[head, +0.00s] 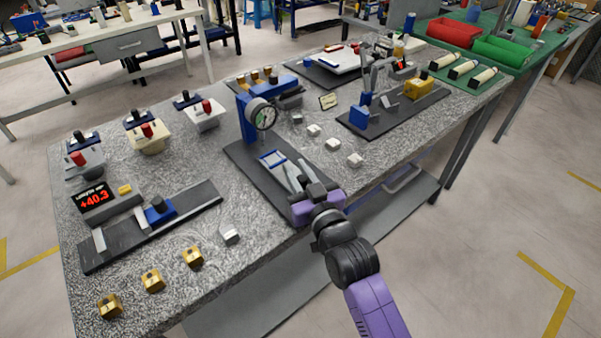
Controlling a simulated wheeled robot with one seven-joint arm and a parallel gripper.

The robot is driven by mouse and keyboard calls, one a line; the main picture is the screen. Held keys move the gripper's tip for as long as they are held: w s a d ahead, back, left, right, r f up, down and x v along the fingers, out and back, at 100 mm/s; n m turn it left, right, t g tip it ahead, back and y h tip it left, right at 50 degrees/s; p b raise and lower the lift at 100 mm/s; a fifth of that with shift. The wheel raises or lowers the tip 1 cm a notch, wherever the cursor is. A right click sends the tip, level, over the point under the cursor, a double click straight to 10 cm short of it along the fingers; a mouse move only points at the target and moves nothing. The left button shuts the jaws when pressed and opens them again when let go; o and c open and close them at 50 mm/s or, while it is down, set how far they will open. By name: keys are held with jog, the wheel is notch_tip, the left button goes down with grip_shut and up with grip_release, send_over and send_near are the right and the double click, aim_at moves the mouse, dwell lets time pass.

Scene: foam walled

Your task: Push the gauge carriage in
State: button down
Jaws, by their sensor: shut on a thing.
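My gripper (306,183) is low over the near end of this plate, shut on the gauge carriage. The gripper and its purple body hide most of the carriage, so its shape and exact place on the rails cannot be told.
Left of the plate are a red +40.3 display (92,199) and a black rail with a blue slider (160,210). Several brass blocks (152,280) line the near edge. Small white blocks (333,144) and another black fixture (395,112) stand to the right.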

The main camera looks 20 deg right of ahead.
aim_at(305, 184)
jog(key=c, duration=1.2)
grip_release()
jog(key=shift+s+d, duration=0.15)
jog(key=shift+s, duration=1.8)
jog(key=shift+s+d, duration=0.1)
jog(key=shift+s, duration=1.85)
